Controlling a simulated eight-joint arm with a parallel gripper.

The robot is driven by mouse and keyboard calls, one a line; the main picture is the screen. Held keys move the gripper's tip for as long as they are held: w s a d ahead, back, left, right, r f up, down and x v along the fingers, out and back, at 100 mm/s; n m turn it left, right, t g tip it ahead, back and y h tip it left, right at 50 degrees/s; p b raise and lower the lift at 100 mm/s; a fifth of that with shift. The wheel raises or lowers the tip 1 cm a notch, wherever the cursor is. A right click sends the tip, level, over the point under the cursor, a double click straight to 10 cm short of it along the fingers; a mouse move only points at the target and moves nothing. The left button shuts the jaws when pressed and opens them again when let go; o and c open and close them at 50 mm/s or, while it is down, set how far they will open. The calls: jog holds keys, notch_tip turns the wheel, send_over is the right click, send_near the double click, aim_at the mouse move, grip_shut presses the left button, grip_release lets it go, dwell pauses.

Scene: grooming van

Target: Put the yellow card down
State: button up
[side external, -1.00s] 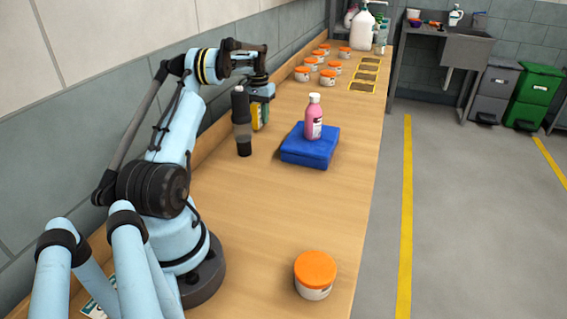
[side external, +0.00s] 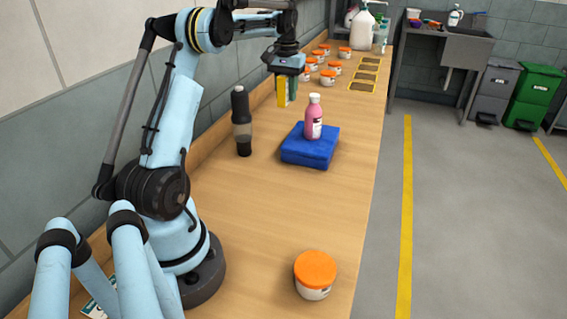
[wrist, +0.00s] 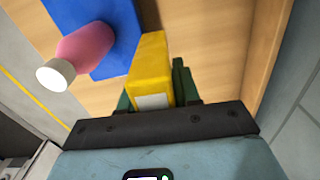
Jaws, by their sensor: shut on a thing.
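The yellow card (side external: 283,92) is a thin yellow piece with a pale label patch, and it hangs below my gripper (side external: 288,88). In the wrist view the yellow card (wrist: 150,72) stands out between the dark green fingers of my gripper (wrist: 155,95). My gripper is shut on it and holds it above the wooden bench (side external: 255,205), behind and left of the blue towel stack. The gap below the card is hard to judge.
A pink bottle (side external: 313,120) stands on folded blue towels (side external: 308,150). A dark bottle (side external: 241,125) stands to the left. Several orange-lidded tubs (side external: 327,77) and yellow-framed rectangles (side external: 362,86) are farther back. Another tub (side external: 315,275) is near the front. The middle foreground of the bench is clear.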

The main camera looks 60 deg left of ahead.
aim_at(289, 76)
notch_tip(289, 76, up, 4)
jog(key=shift+f, duration=0.25)
jog(key=shift+d+r, duration=0.5)
jog(key=shift+d, duration=0.3)
jog(key=s+d+r, duration=0.2)
jog(key=d, duration=0.5)
jog(key=s+d+r, duration=0.1)
jog(key=s+d, duration=0.2)
jog(key=d, duration=0.4)
jog(key=s+d+f, duration=0.4)
jog(key=s+d, duration=0.6)
jog(key=d, duration=0.2)
jog(key=shift+n, duration=0.3)
jog(key=a+f, duration=0.3)
jog(key=f, duration=0.1)
jog(key=s+a+f, duration=0.1)
jog(key=a+f, duration=0.3)
jog(key=s+a+f, duration=0.1)
jog(key=a+f, duration=0.2)
jog(key=a, duration=0.1)
jog(key=shift+s+a+f, duration=0.15)
jog(key=shift+a+f, duration=0.05)
jog(key=shift+f, duration=2.2)
